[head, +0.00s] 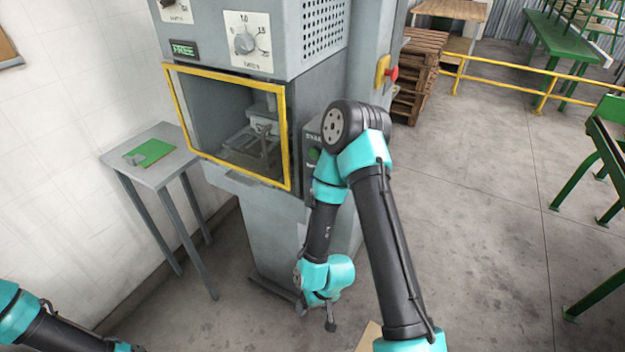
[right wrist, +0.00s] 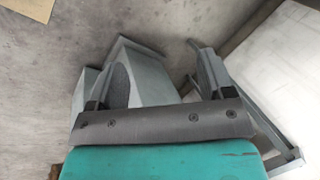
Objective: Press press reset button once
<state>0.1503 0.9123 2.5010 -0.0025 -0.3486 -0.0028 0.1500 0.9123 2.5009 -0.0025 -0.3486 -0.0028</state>
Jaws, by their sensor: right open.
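The grey press machine (head: 270,225) stands in the middle of the head view. A small side panel (head: 309,128) right of its yellow-framed window carries a green button (head: 313,154). My right arm covers part of this panel, and its lettering is too small to read surely. A red mushroom button (head: 391,74) on a yellow plate is higher on the right side. Which one is the reset button I cannot tell. My right gripper (head: 316,311) points down low in front of the press, well below the panel. The right wrist view shows its fingers (right wrist: 160,62) apart and empty.
A grey side table (head: 170,172) with a green mat (head: 150,152) stands left of the press. Wooden pallets (head: 417,75) and a yellow railing (head: 520,88) are behind on the right. The floor (head: 485,220) right of my right arm is clear.

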